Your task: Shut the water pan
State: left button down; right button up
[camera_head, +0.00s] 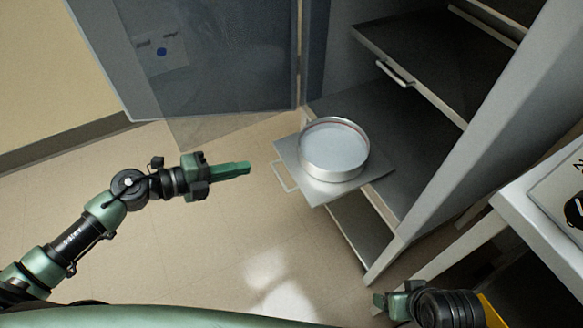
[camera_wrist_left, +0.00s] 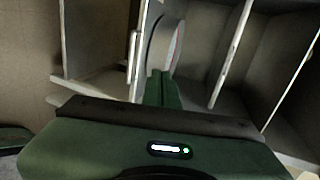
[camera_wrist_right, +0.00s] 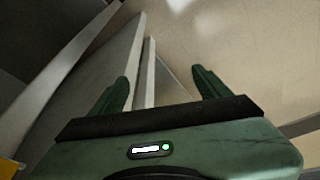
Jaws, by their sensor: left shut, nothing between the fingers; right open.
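The water pan (camera_head: 334,150) is a round metal dish on a flat sliding shelf (camera_head: 317,190) that sticks out of the cabinet, with a small bar handle (camera_head: 285,177) on its front edge. In the left wrist view the pan (camera_wrist_left: 163,45) and the handle (camera_wrist_left: 134,55) show beyond the fingers. My left gripper (camera_head: 247,168) is shut and empty, a little left of the handle and apart from it in the head view. My right gripper (camera_wrist_right: 163,85) is open and empty; in the head view it is low at the right, partly cut off by the frame.
An open cabinet with an upper shelf (camera_head: 430,55) and its handle (camera_head: 394,74) stands at the right. Its open door (camera_head: 225,60) is behind the left gripper. A white table (camera_head: 545,215) is at the far right. The floor (camera_head: 200,240) in front is clear.

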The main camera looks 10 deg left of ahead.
pick_arm(q)
send_near(303, 154)
jog(key=f, duration=0.2)
jog(key=x, duration=0.2)
jog(key=r+b+x, duration=0.1)
jog(key=x, duration=0.1)
jog(key=shift+w+d+f, duration=0.1)
jog(key=shift+w+d, duration=0.3)
jog(key=shift+w, duration=0.05)
jog(key=shift+w+d, duration=0.45)
jog(key=shift+d, duration=0.15)
pick_arm(e)
jog(key=shift+v, duration=1.05)
jog(key=shift+s, duration=0.1)
